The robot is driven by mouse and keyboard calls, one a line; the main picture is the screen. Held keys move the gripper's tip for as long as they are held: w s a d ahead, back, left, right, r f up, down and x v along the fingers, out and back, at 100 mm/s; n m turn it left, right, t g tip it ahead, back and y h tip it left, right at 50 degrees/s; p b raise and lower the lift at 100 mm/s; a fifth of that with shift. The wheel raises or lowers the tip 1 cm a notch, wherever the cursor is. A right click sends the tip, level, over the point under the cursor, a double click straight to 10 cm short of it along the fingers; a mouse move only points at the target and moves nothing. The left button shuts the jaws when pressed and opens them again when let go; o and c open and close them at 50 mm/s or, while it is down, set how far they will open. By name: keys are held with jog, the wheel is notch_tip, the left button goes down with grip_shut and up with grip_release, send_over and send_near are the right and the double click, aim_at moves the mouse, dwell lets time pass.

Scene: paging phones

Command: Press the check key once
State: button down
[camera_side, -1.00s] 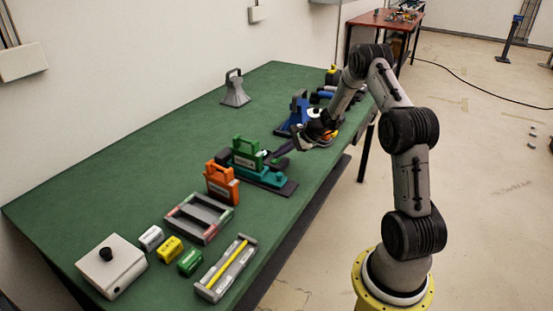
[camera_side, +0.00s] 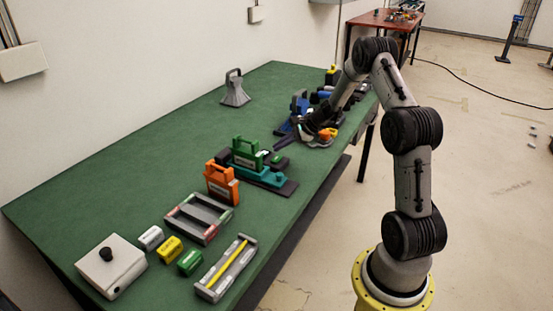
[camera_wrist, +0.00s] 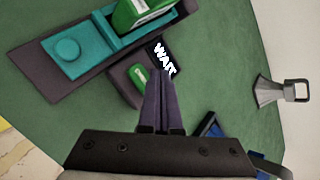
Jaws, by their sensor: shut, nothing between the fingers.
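A small dark unit (camera_wrist: 122,88) holds a green key (camera_wrist: 139,75) with a pale mark too small to read; I take this for the check key. Beside it a black display (camera_wrist: 155,48) reads "WAIT" in white.
A teal base (camera_wrist: 104,41) with a round teal button (camera_wrist: 67,50) carries a green handled block (camera_side: 247,153). An orange block (camera_side: 222,184) stands beside it. A blue device (camera_side: 298,106) is close behind my gripper. A grey handled weight (camera_side: 235,91) stands far back on open green table.

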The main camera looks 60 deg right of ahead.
aim_at(280, 158)
jog(key=shift+r, duration=1.95)
jog(key=w+a+r+n+y, duration=0.1)
jog(key=w+a+r+n, duration=0.1)
jog(key=a+r, duration=0.5)
jog(key=w+a+r+n, duration=0.2)
jog(key=a+r+n, duration=0.1)
jog(key=a+r, duration=0.35)
jog(key=s+a+r+n+y, duration=0.1)
jog(key=s+a+r+n, duration=0.25)
jog(key=a, duration=0.35)
jog(key=s+a+r+n, duration=0.2)
jog(key=s+a+r, duration=0.15)
jog(key=a, duration=0.35)
jog(key=s+a+r+n+g, duration=0.1)
jog(key=s+a+n, duration=0.3)
jog(key=s, duration=0.4)
jog(key=s+a+r+n+g, duration=0.1)
jog(key=s+a+n, duration=0.4)
jog(key=s, duration=0.3)
jog(key=s+d+f+n+g+h, duration=0.1)
jog(key=s+d+f+n+h, duration=0.3)
jog(key=s+f, duration=0.3)
jog(key=shift+s+d+n, duration=0.55)
jog(key=shift+s+d, duration=0.1)
jog(key=shift+s, duration=0.6)
